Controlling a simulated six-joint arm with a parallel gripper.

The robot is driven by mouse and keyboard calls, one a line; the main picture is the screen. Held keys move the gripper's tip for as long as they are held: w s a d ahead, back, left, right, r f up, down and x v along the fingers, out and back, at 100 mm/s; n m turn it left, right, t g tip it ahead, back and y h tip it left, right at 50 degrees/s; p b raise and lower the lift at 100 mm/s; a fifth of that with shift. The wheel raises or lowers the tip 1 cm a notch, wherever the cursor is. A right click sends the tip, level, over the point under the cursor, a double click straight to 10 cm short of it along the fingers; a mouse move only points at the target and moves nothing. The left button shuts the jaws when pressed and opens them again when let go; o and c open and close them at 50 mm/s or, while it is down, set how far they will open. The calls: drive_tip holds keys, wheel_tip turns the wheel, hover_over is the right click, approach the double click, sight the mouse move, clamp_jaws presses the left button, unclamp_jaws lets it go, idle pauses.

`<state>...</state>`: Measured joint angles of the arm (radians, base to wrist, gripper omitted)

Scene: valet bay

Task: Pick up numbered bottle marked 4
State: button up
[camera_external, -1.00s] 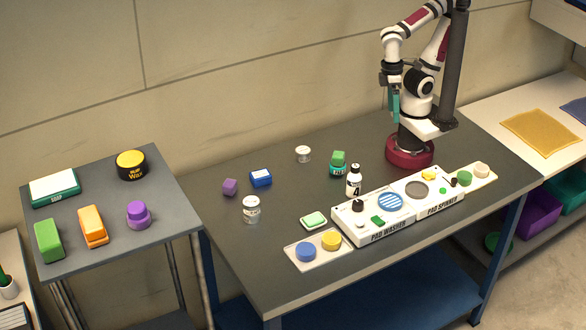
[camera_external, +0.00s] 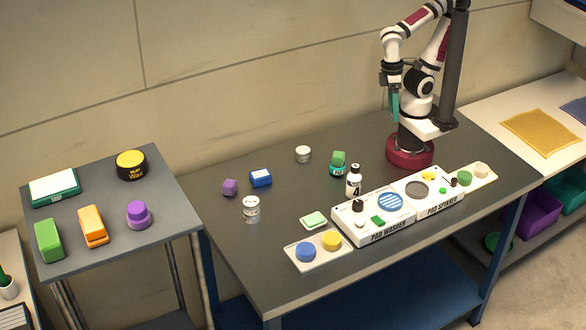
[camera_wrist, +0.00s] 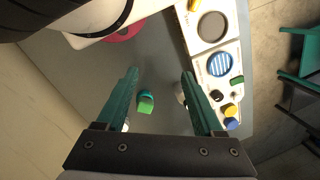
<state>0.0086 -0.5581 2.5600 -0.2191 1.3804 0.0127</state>
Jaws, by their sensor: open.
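In the wrist view a pale shape (camera_wrist: 180,94), probably this bottle, is partly hidden beside the right finger. My gripper (camera_external: 393,104) hangs high above the table near its base, fingers pointing down. In the wrist view its two teal fingers (camera_wrist: 160,75) are wide apart with nothing held between them. It is well above the bottle and apart from it.
The pad washer (camera_external: 368,228) and pad spinner (camera_external: 437,208) stand in front of the bottle. A teal jar with a green block on it (camera_external: 338,170) is behind left.

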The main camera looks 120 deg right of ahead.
drive_tip(key=n+t+h, duration=1)
drive_tip(key=n+t, duration=0.1)
drive_tip(key=n, duration=2.3)
approach(352, 170)
drive_tip(key=x, duration=1.2)
drive_tip(key=shift+s+d+f, duration=0.2)
drive_tip(key=shift+d+f, duration=0.2)
drive_tip(key=shift+d, duration=0.05)
clamp_jaws()
